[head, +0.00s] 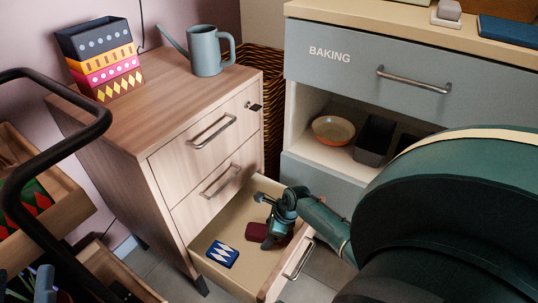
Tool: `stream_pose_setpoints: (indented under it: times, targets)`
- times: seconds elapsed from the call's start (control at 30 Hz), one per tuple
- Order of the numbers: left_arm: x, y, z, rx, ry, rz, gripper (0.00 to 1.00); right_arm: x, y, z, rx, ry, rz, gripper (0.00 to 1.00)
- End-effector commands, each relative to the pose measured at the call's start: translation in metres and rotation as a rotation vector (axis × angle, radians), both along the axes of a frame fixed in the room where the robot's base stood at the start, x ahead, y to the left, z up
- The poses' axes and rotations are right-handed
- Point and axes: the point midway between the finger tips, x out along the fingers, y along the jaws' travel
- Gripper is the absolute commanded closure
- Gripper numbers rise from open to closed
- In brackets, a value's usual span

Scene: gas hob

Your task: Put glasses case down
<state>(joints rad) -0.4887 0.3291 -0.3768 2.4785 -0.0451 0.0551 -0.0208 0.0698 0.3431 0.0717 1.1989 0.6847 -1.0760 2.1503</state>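The dark maroon glasses case (256,232) is in the open bottom drawer (215,272) of the wooden cabinet, seemingly lying on the drawer floor. My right gripper (264,219) reaches in from the right, over the case, and partly hides it. Its fingers look spread apart: one is above and behind the case, the other overlaps it in the picture. I cannot tell whether they touch it. My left gripper is not in view.
A blue and white patterned box (222,254) lies in the drawer, left of the case. The wooden cabinet (160,90) carries a watering can (207,53) and stacked patterned boxes (103,60). A grey baking cabinet (350,70) stands right. A dark cart rail (60,150) is at left.

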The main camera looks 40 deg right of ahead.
Motion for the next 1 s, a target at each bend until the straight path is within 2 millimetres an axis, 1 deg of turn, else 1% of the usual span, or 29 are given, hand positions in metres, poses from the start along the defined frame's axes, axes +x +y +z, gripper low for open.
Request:
stream_pose_setpoints:
  times: [0.1, 0.17, 0.23, 0.33, 0.4, 0.6, 0.7, 0.8, 1.0]
  targets:
    - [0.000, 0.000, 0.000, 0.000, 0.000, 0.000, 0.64, 0.000, 0.000, 0.004, -0.002, -0.002, 0.001, 0.26]
    - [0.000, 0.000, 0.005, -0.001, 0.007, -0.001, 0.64, -0.002, -0.001, 0.012, -0.001, -0.001, 0.001, 0.26]
    - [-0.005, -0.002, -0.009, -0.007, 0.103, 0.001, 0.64, -0.005, -0.004, 0.023, -0.001, -0.001, 0.000, 0.26]
    - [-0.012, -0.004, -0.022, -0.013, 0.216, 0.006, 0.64, -0.011, -0.008, 0.044, -0.001, -0.001, 0.001, 0.26]
    - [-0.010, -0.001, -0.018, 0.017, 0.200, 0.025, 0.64, -0.016, -0.012, 0.060, -0.001, -0.001, 0.000, 0.26]
    - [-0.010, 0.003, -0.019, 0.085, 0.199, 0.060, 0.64, -0.028, -0.022, 0.095, 0.000, 0.000, 0.001, 0.26]
    - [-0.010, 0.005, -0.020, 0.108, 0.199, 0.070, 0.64, -0.032, -0.025, 0.107, 0.001, -0.001, 0.000, 0.26]
    - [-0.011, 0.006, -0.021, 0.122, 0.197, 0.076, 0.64, -0.035, -0.027, 0.113, 0.001, 0.001, 0.000, 0.26]
    - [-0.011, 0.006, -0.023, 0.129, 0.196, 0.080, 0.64, -0.036, -0.029, 0.115, 0.000, 0.000, 0.001, 0.26]
